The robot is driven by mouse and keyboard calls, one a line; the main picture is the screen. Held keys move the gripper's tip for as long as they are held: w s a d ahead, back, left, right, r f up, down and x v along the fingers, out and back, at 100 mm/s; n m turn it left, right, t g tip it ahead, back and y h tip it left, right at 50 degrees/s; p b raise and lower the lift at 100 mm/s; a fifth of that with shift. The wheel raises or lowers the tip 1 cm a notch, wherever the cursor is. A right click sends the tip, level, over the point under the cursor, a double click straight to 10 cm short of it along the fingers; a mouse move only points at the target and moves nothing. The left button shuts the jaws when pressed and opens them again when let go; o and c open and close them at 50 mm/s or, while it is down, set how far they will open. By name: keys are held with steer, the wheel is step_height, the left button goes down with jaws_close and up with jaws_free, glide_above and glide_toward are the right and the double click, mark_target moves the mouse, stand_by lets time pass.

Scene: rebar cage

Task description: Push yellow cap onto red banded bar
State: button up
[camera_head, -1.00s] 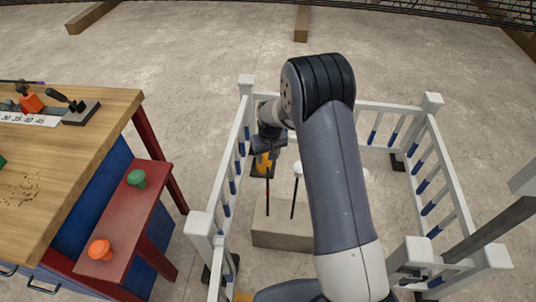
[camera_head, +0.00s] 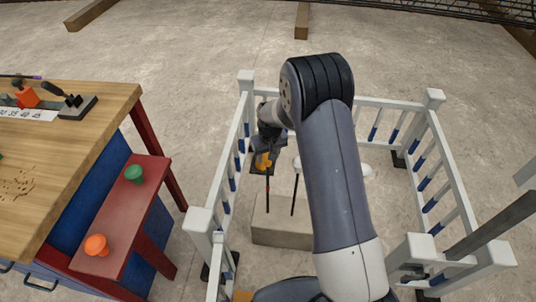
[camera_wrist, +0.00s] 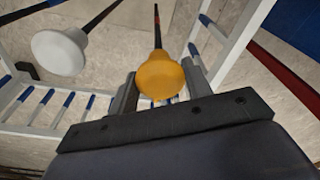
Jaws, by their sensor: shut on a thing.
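My gripper (camera_wrist: 160,88) is shut on the yellow cap (camera_wrist: 160,76), which sits between its two fingers. The cap also shows in the head view (camera_head: 263,161), under my wrist. A thin dark bar (camera_head: 267,196) with a reddish band rises from a concrete block to just under the cap. In the wrist view the same bar (camera_wrist: 157,28) meets the cap's stem in line. I cannot tell how far the cap is over the bar's tip.
A second bar (camera_head: 294,195) beside it carries a white cap (camera_wrist: 60,52). Both stand in a concrete block (camera_head: 285,232). A white railing (camera_head: 228,175) with blue bands surrounds them closely. A red shelf (camera_head: 128,215) at left holds a green cap (camera_head: 134,174) and an orange cap (camera_head: 96,245).

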steer(key=shift+f+b, duration=0.55)
steer(key=shift+f, duration=0.25)
steer(key=o, duration=1)
steer(key=r, duration=0.7)
steer(key=s+r+p, duration=0.1)
steer(key=r, duration=0.2)
steer(key=shift+s+d+r, duration=0.1)
steer(key=shift+d+r, duration=0.1)
steer(key=shift+r, duration=0.15)
